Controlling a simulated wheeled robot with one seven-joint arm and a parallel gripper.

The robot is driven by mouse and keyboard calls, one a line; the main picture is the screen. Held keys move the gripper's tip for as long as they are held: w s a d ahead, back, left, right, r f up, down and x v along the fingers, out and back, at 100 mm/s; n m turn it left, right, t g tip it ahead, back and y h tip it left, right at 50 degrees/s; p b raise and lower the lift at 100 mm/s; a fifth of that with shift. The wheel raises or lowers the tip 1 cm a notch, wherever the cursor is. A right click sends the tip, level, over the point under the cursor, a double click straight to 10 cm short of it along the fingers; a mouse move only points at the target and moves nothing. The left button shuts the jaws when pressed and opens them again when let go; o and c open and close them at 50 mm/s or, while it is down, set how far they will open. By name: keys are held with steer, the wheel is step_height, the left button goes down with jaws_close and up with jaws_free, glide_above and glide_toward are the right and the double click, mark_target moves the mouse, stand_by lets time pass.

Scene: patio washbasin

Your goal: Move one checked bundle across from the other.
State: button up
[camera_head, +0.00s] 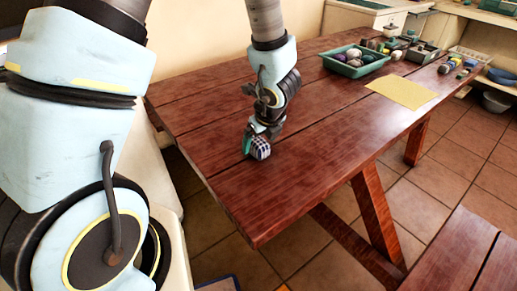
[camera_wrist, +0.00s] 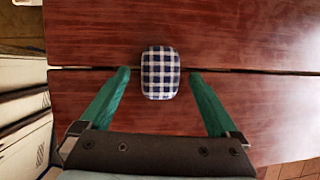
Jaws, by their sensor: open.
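A checked bundle (camera_head: 260,147), dark blue and white, sits on the wooden table near its front left end. It also shows in the wrist view (camera_wrist: 160,73), lying between and slightly beyond the green fingertips. My gripper (camera_head: 254,142) is open and low over the table, with one finger on each side of the bundle; the wrist view shows a gap on both sides (camera_wrist: 160,82). I cannot make out a second checked bundle for certain; small items at the far end are too small to tell.
A green tray (camera_head: 333,67) with several round items stands farther back on the table. A yellow mat (camera_head: 403,92) lies to its right. Several small objects and dark containers (camera_head: 420,54) crowd the far end. The table (camera_head: 300,150) around my gripper is clear. A bench (camera_head: 455,255) stands at the lower right.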

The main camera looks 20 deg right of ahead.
steer(key=shift+x, duration=0.95)
jaws_close()
